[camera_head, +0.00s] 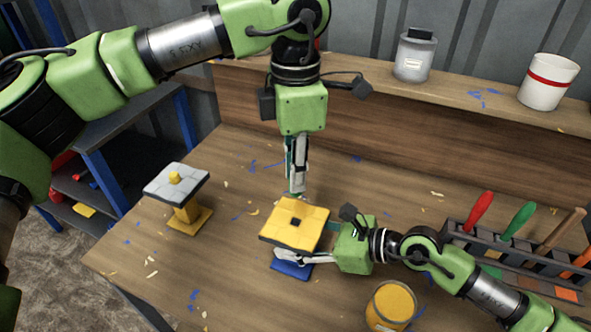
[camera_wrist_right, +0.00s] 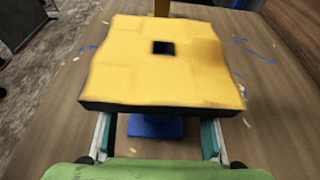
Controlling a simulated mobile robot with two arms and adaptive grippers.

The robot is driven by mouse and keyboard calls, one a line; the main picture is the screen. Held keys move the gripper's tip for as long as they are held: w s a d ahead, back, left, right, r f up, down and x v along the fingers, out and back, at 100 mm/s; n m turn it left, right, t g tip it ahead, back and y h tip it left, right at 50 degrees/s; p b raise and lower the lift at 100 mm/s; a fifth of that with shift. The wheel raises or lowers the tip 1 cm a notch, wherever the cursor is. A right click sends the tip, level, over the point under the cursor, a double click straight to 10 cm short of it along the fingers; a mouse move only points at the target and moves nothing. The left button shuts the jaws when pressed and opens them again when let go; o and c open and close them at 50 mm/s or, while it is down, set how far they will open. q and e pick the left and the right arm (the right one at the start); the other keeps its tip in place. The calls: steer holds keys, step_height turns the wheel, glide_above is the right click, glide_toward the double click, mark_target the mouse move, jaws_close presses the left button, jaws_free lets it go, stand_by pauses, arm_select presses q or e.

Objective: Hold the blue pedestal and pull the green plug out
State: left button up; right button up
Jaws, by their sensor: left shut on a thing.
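The blue pedestal (camera_head: 293,269) stands on the table under a yellow slab-shaped top (camera_head: 283,217) with a dark square hole in its middle. Its blue base also shows in the right wrist view (camera_wrist_right: 156,127). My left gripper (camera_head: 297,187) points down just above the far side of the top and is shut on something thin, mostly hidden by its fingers. I cannot make out the green plug clearly. My right gripper (camera_wrist_right: 157,140) reaches under the top with its fingers wide apart, one on each side of the pedestal. Its fingertips and the pedestal's column are hidden under the top.
A grey-topped yellow pedestal (camera_head: 187,213) stands at the left. A yellow-filled jar (camera_head: 391,306) is near the front. A rack (camera_head: 487,246) of coloured-handled tools stands at the right. A lidded jar (camera_head: 414,57) and a white-red pot (camera_head: 548,82) stand on the back shelf.

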steer(key=v, duration=1.2)
